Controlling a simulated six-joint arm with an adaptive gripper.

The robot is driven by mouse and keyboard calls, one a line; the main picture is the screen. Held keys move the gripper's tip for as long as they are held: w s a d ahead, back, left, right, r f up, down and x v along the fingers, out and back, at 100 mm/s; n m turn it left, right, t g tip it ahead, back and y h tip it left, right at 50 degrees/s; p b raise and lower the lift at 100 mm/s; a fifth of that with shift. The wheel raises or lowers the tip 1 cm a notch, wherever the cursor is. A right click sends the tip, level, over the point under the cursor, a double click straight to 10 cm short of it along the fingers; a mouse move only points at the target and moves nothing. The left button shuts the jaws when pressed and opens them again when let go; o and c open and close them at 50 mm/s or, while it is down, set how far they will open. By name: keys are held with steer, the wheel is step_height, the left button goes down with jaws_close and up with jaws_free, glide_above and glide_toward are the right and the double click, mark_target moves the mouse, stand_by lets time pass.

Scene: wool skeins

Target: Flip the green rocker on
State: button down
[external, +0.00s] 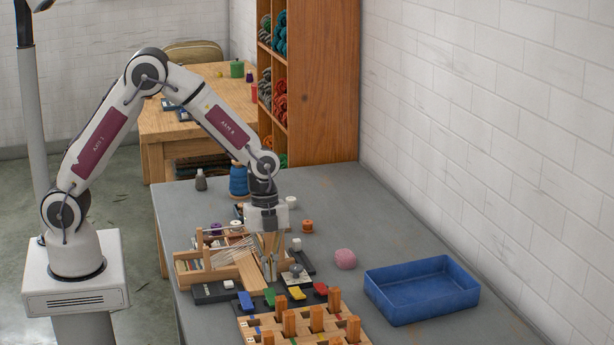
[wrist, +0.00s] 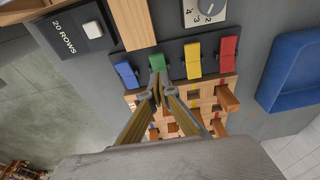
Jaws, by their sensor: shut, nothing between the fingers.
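The green rocker (wrist: 157,63) sits on a dark panel in a row with the blue rocker (wrist: 126,75), yellow rocker (wrist: 193,60) and red rocker (wrist: 228,52). In the external view the green rocker (external: 269,297) lies between the blue and yellow ones. My gripper (wrist: 158,86) is shut and empty, pointing down, with its fingertips overlapping the near end of the green rocker in the wrist view. I cannot tell whether they touch it, or which way the rocker is tipped. My gripper (external: 270,275) hides part of the panel in the external view.
A wooden peg block (external: 310,325) with upright pegs stands just in front of the rockers. A small loom (external: 215,262) is at the left. A dial box (wrist: 206,12) and a "20 ROWS" switch (wrist: 93,30) are close by. A blue tray (external: 421,290) is at the right.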

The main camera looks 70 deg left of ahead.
mark_target(269, 290)
steer(key=shift+a+f, duration=0.3)
steer(key=shift+f, duration=0.45)
steer(key=shift+a+f, duration=0.25)
steer(key=shift+f, duration=0.5)
steer(key=shift+a+f, duration=0.45)
steer(key=shift+f, duration=0.2)
steer(key=shift+d+r, duration=0.15)
steer(key=shift+d, duration=0.05)
steer(key=shift+d+r, duration=0.25)
steer(key=shift+d, duration=0.3)
steer(key=shift+r, duration=0.1)
